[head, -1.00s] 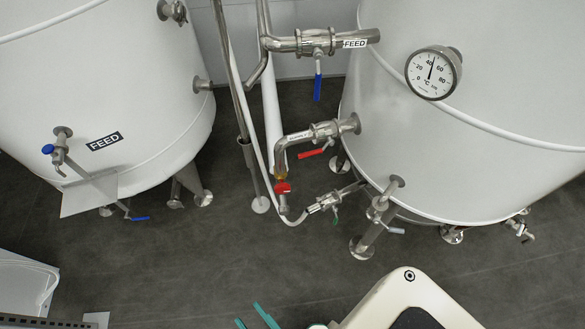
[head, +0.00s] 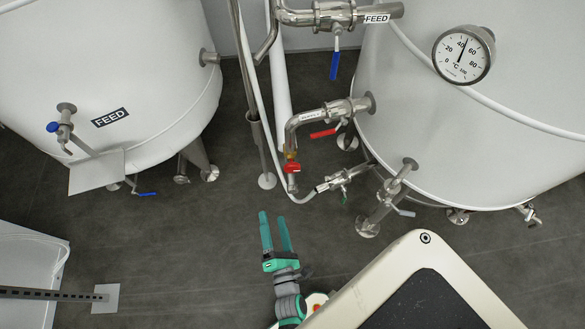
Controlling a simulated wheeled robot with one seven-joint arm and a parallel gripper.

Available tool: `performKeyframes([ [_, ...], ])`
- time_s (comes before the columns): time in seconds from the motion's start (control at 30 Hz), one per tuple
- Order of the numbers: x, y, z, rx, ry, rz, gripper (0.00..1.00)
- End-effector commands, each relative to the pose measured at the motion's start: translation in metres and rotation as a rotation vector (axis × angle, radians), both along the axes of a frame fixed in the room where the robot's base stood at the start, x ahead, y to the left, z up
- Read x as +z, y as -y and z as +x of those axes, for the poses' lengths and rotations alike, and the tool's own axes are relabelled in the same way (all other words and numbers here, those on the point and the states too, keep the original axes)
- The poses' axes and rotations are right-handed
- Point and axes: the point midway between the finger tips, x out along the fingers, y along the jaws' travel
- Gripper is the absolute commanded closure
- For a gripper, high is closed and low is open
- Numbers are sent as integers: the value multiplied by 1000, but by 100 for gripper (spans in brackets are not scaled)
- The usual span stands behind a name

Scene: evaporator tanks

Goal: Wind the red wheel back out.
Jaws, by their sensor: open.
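The small red wheel (head: 292,168) sits on a valve at the lower end of the steel pipe between the two tanks, under a brass-coloured collar. A red lever (head: 323,133) is on the pipe above it, a different handle. My gripper (head: 275,217) shows at the bottom middle with two green fingers pointing up the picture. The fingers are apart and empty. The gripper is below the wheel in the picture and does not touch it.
Large white tanks stand left (head: 110,70) and right (head: 450,130). A hose valve (head: 336,181) and a steel outlet valve (head: 390,195) are right of the wheel. A vertical steel pipe (head: 254,120) stands to its left. A dial thermometer (head: 464,55) is at upper right. Grey floor (head: 190,230) is open at lower left.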

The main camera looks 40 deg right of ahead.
Motion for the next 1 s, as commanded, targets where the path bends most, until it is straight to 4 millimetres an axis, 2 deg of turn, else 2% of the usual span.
performKeyframes([
  [0.03,-8,20,11,-23,-48,-129,33],
  [0.2,-31,74,33,-65,-236,-529,33],
  [0.3,-40,98,40,-79,-329,-701,33],
  [0.4,-45,115,44,-86,-393,-815,33],
  [0.67,-49,133,55,-91,-441,-898,33],
  [1.0,-48,163,104,-91,-438,-895,33],
])
